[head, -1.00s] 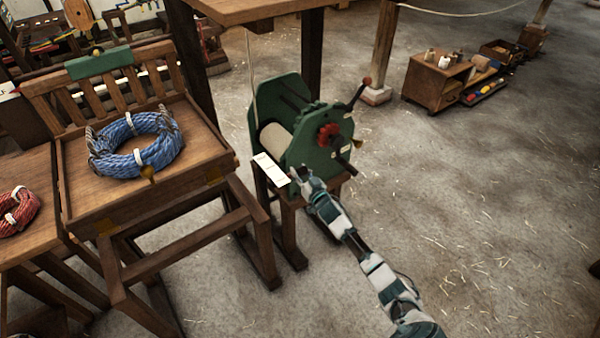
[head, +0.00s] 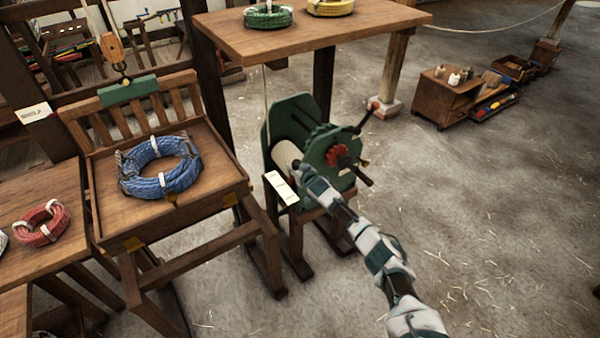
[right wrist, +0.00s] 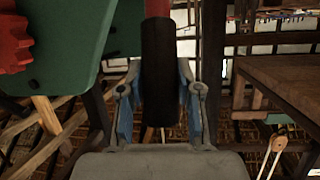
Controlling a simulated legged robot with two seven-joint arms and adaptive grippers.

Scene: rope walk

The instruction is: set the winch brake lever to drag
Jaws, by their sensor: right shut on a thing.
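The green winch (head: 318,147) stands on a wooden stand, with a pale drum, a red wheel (head: 342,156) and a crank arm with a reddish knob (head: 372,105). A white label plate (head: 281,188) sits at its front left. My right gripper (head: 303,172) is at the winch's front, just above the plate. In the right wrist view its blue-padded fingers are shut on the brake lever's black grip (right wrist: 160,70), which has a red part above it. In the head view the gripper hides the grip, and the lever's setting cannot be read. My left gripper is out of view.
A wooden table (head: 300,38) with green and yellow rope coils stands behind the winch. A wooden rack (head: 110,214) with a blue rope coil (head: 160,167) is to its left. The floor to the right is clear up to a small cabinet (head: 437,97).

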